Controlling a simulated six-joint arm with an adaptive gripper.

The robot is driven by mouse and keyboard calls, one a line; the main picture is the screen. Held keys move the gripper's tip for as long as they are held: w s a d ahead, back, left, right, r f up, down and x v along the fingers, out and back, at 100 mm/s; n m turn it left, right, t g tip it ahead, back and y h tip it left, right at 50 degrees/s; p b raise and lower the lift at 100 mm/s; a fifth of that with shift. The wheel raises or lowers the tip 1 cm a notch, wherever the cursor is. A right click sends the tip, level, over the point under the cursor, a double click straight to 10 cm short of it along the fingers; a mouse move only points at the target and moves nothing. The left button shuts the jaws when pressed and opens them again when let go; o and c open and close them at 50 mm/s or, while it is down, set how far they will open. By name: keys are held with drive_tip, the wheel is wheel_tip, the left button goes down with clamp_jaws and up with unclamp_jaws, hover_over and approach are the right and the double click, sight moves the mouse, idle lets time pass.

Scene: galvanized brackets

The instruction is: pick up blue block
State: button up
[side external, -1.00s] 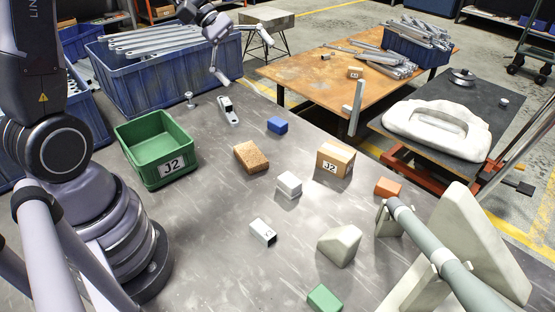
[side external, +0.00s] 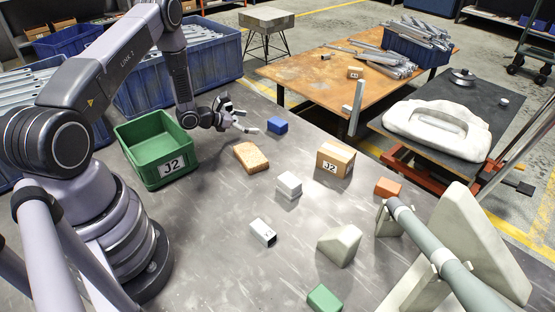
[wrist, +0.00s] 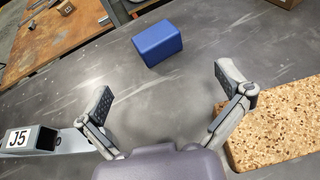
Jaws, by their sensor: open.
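The blue block (side external: 277,125) lies on the grey table near its far edge. In the wrist view the blue block (wrist: 158,43) is ahead of my gripper, beyond the fingertips and roughly centred between them. My gripper (side external: 246,120) is low over the table, just left of the block in the side view. In the wrist view my gripper (wrist: 166,90) has its two fingers spread wide, with only bare table between them. Nothing is held.
A cork-like block (wrist: 275,130) is close by my right finger; a metal bracket marked J5 (wrist: 45,140) is by the left one. A green J2 bin (side external: 150,165), a cardboard J2 box (side external: 335,160) and a white block (side external: 288,185) stand around. Bare table surrounds the blue block.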

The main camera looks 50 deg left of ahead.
sight(272, 122)
drive_tip(key=x, duration=1)
drive_tip(key=shift+w+a+r, duration=0.15)
drive_tip(key=shift+a, duration=0.05)
drive_tip(key=c, duration=1.2)
